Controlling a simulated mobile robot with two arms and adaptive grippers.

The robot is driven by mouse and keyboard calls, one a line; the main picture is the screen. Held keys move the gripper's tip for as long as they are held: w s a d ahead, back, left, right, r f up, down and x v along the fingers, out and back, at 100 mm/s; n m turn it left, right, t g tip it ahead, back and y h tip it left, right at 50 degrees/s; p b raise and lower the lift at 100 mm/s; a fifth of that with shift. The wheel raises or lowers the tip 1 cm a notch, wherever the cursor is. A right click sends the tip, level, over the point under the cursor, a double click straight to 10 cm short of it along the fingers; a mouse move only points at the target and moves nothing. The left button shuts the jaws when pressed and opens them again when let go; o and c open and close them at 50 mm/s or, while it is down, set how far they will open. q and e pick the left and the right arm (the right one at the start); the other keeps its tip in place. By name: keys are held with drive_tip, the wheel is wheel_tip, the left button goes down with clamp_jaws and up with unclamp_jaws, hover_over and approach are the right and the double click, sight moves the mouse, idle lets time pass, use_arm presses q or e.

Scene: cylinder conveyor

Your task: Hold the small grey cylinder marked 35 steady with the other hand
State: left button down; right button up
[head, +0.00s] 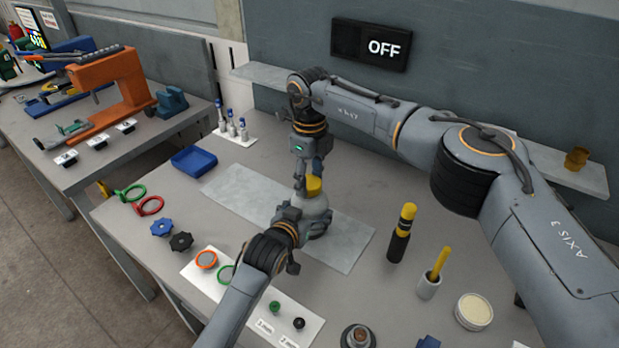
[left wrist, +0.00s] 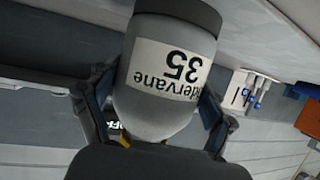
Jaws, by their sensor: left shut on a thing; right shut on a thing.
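The small grey cylinder (head: 320,206) stands over the pale mat near the middle of the bench, partly hidden by my grippers. In the left wrist view the grey cylinder (left wrist: 165,75) fills the middle, its white label reading 35, between the two fingers of my left gripper (left wrist: 155,115). My left gripper (head: 305,222) is shut on its body from the lower left. My right gripper (head: 308,180) comes down from above and is shut on the yellow part (head: 314,187) at the cylinder's top. Its fingertips are partly hidden.
The pale mat (head: 240,190) is otherwise bare. A blue tray (head: 194,160) lies left of it. A black-and-yellow tool (head: 402,232) and a cup with a yellow handle (head: 430,285) stand to the right. Rings and knobs lie at the front left. A sign (head: 372,45) reads OFF.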

sight(309, 182)
use_arm(q)
drive_tip(key=shift+f, duration=0.25)
use_arm(e)
drive_tip(key=shift+r, duration=0.15)
drive_tip(key=shift+r, duration=0.95)
drive_tip(key=shift+r, duration=2)
use_arm(q)
drive_tip(key=shift+c, duration=0.3)
unclamp_jaws()
drive_tip(key=shift+o, duration=0.3)
drive_tip(key=shift+r, duration=0.1)
drive_tip(key=shift+r, duration=0.1)
